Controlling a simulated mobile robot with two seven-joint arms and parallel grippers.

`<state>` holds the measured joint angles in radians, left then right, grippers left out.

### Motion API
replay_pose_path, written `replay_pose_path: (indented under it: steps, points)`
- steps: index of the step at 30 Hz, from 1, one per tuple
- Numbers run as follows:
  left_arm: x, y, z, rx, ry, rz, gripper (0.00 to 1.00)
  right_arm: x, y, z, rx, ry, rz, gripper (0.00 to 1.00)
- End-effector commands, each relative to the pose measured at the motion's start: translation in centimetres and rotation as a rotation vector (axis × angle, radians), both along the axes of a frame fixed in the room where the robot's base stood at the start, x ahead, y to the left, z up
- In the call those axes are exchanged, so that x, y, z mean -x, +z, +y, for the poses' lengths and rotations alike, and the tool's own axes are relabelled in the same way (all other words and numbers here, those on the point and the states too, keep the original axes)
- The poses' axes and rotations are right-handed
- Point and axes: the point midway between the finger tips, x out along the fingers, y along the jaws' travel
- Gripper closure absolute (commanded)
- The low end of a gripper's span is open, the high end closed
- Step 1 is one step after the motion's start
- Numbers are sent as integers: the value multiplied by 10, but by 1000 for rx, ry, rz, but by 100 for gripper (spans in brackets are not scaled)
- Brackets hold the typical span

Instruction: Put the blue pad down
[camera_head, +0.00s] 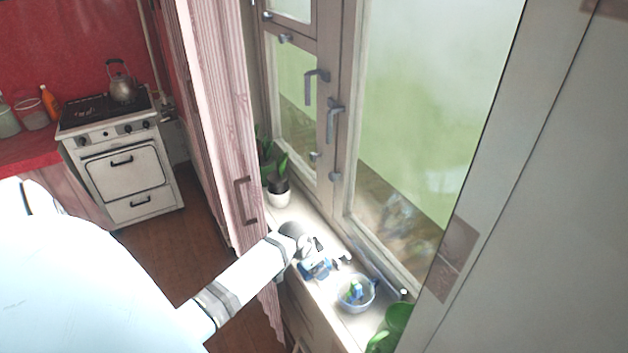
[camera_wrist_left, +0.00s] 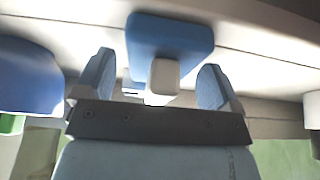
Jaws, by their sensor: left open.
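The blue pad (camera_wrist_left: 190,38) is a rounded blue block with a pale knob, and it appears to lie against the light counter top. In the head view, a blue patch that looks like the pad (camera_head: 316,271) shows at the end of my left arm, partly hidden by the gripper. My left gripper (camera_wrist_left: 157,82) is open. Its two fingers stand apart on either side of the knob, with space visible between them and the knob. In the head view the left gripper (camera_head: 312,250) is over the sill counter. My right gripper is not in view.
A pale blue bowl (camera_head: 346,303) holding blue and green items stands beside the pad. A green pot (camera_head: 398,318) is at the near end, and a potted plant (camera_head: 278,192) is at the far end. The window (camera_head: 410,150) borders the counter. A stove (camera_head: 125,165) stands far left.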

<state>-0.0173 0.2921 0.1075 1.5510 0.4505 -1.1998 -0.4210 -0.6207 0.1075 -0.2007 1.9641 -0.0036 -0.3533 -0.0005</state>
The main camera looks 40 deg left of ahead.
Motion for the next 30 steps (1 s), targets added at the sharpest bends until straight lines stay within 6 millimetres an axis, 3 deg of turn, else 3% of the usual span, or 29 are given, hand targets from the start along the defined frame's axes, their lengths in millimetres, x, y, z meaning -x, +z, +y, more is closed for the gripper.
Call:
replay_pose_path:
  steps: [8, 18, 24, 27, 30]
  points:
    - [6, 16, 2, -2, 0, -3, 12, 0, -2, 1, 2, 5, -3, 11]
    - [32, 81, 10, -4, -3, -3, 12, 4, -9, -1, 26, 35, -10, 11]
    - [42, 106, 13, -1, -1, -1, 12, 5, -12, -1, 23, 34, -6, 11]
    - [47, 105, 8, 0, 2, -7, 12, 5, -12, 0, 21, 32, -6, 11]
    - [58, 82, -12, -2, 12, -42, 12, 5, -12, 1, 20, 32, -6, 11]
